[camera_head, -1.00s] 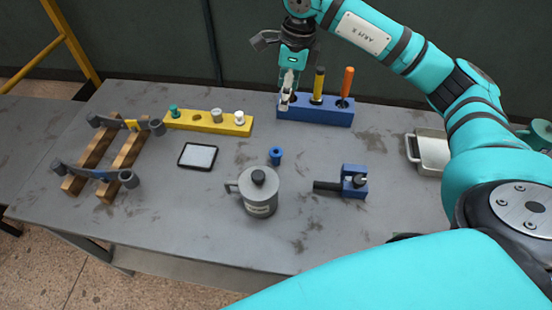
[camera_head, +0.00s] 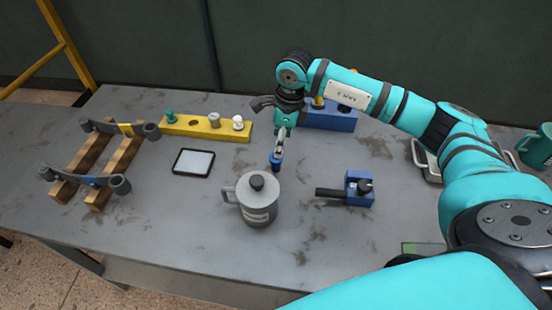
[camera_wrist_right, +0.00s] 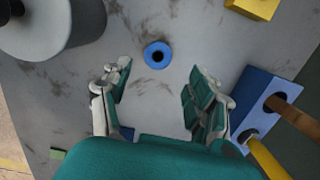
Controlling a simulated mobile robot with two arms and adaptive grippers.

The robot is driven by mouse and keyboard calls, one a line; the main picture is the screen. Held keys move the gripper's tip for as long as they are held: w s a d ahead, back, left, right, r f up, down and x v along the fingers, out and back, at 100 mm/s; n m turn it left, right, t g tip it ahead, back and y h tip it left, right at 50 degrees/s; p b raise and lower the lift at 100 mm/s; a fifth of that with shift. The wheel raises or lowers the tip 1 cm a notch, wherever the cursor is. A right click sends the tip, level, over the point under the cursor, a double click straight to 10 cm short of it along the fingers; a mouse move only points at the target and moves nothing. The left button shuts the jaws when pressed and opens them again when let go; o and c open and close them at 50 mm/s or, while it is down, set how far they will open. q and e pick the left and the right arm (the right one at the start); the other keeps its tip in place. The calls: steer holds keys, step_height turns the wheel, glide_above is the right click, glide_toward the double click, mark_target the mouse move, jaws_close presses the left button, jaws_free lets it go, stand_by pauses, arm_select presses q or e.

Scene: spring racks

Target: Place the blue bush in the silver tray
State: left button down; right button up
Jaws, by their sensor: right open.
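The blue bush (camera_head: 276,164) stands on the table behind the grey lidded can, its upper part partly covered by my right gripper. In the right wrist view the bush (camera_wrist_right: 157,55) is a blue ring with a dark hole, just beyond and between the fingertips. My right gripper (camera_head: 280,142) points down above the bush, and its fingers (camera_wrist_right: 158,78) are apart and empty. The silver tray (camera_head: 428,166) is at the table's right, mostly hidden behind my right arm. My left gripper is not in view.
The grey can (camera_head: 257,203) stands close in front of the bush. A blue tool block (camera_head: 335,118) and a yellow block (camera_head: 215,130) are behind. A black-framed pad (camera_head: 193,162), a blue fixture (camera_head: 359,188) and a wooden rack (camera_head: 85,172) also occupy the table.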

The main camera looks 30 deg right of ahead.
mark_target(276, 160)
step_height(276, 160, down, 3)
steer(key=shift+w+a, duration=0.1)
steer(key=shift+a, duration=0.05)
steer(key=f+p, duration=0.1)
steer(key=f, duration=0.1)
steer(key=a+f+p, duration=0.1)
steer(key=f, duration=0.1)
steer(key=shift+f, duration=0.35)
steer(key=shift+w+f, duration=0.1)
steer(key=shift+f, duration=0.15)
jaws_close()
